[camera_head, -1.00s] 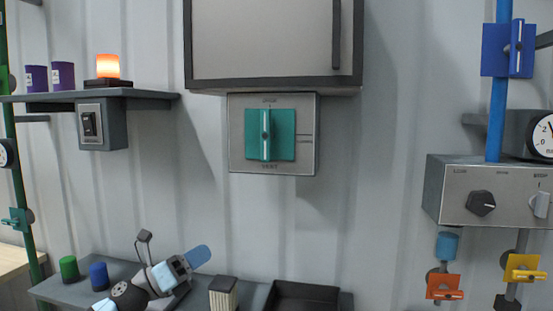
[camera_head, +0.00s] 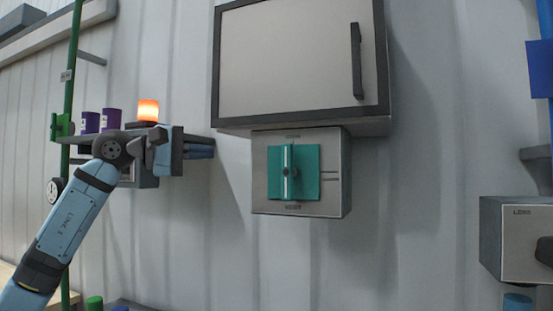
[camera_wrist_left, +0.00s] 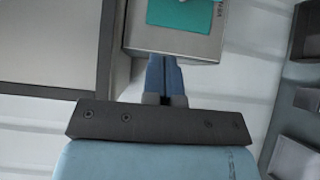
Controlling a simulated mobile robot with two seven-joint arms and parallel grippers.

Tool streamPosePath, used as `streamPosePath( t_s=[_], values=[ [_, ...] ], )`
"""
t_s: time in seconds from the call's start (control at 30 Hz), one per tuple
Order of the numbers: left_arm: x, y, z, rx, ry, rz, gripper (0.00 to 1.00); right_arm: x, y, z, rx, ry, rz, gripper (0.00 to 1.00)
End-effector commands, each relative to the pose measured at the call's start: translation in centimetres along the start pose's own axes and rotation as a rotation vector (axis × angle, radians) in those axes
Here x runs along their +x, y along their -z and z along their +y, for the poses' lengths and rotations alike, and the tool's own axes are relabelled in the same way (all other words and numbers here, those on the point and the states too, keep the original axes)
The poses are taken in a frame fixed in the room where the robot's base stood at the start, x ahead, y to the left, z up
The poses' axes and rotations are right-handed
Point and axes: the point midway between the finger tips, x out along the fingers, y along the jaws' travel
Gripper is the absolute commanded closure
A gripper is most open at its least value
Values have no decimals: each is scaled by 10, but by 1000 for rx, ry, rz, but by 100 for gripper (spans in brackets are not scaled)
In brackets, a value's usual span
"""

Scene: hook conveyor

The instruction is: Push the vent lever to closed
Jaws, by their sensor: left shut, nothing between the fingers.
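The vent lever (camera_head: 287,173) is a teal handle with a pale stripe on a teal plate, on a grey vent panel (camera_head: 335,190) under a wall cabinet. It stands upright, pointing to the label at the top, which is too small to read surely now. My left gripper (camera_head: 207,148) is shut and empty, left of the panel and apart from it. In the left wrist view the shut blue fingers (camera_wrist_left: 163,75) point to the panel (camera_wrist_left: 190,45), and part of the teal plate (camera_wrist_left: 180,14) shows at the top edge. My right gripper is out of view.
The grey cabinet (camera_head: 300,60) with a dark handle overhangs the panel. A shelf with purple cans (camera_head: 110,119) and a lit orange lamp (camera_head: 148,110) is behind my left arm. A control box (camera_head: 515,225) stands far right. The wall below the panel is clear.

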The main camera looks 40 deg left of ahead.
Motion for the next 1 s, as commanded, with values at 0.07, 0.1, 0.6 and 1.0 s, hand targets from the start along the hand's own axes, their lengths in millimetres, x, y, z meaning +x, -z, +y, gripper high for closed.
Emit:
streamPosePath(
  t_s=[0.07,0.1,0.6,1.0],
  values=[
    [0,0,0,-1,0,-1,100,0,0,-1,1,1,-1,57],
    [0,0,0,-2,0,-1,100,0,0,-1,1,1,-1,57],
    [50,-1,5,-6,-3,-8,100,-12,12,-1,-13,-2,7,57],
    [119,-18,2,-5,-2,-6,100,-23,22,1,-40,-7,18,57]
  ],
)
